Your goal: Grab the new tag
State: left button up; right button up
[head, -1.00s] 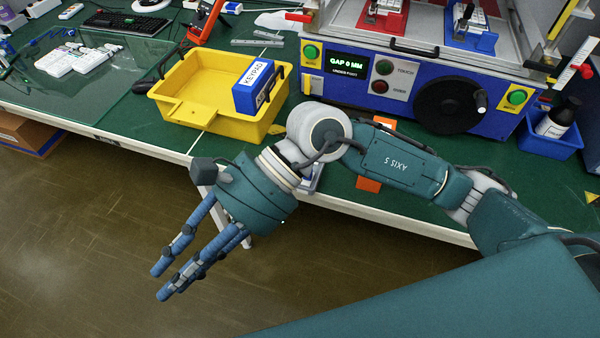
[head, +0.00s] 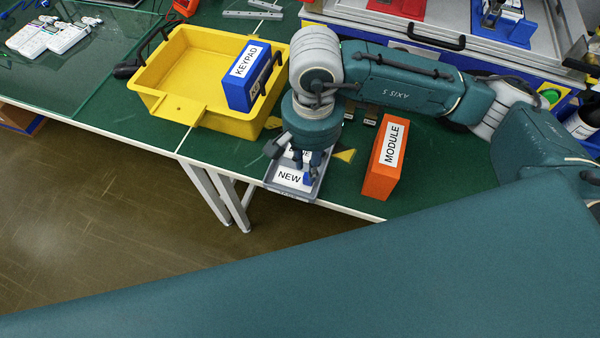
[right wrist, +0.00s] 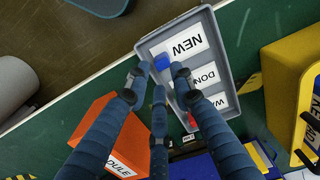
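A small grey tray (head: 271,185) stands at the table's front edge, with white labels inside. The NEW label (head: 289,177) is nearest the edge; DONE and a partly covered label show in the right wrist view (right wrist: 207,76). A small blue tag (right wrist: 162,62) lies beside the NEW label, and also shows in the head view (head: 308,179). A red tag (right wrist: 192,121) sits further along the tray. My right gripper (right wrist: 157,80) points down over the tray, its fingers spread around the blue tag without visibly closing on it. My left gripper is out of view.
An orange MODULE box (head: 378,182) stands just right of the tray. A yellow bin (head: 197,60) with a blue KEYPAD box (head: 240,92) is to the left. The testing machine (head: 430,35) stands behind my right arm.

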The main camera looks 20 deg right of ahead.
aim_at(294, 175)
jog(key=shift+f, duration=0.5)
jog(key=shift+w+f, duration=0.15)
jog(key=shift+f, duration=0.15)
notch_tip(294, 175, down, 4)
jog(key=shift+f+p, duration=0.15)
jog(key=shift+p, duration=0.65)
jog(key=shift+f, duration=0.3)
jog(key=shift+w+f, duration=0.1)
jog(key=shift+c, duration=0.5)
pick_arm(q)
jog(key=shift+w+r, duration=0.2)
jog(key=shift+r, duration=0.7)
pick_arm(e)
grip_shut()
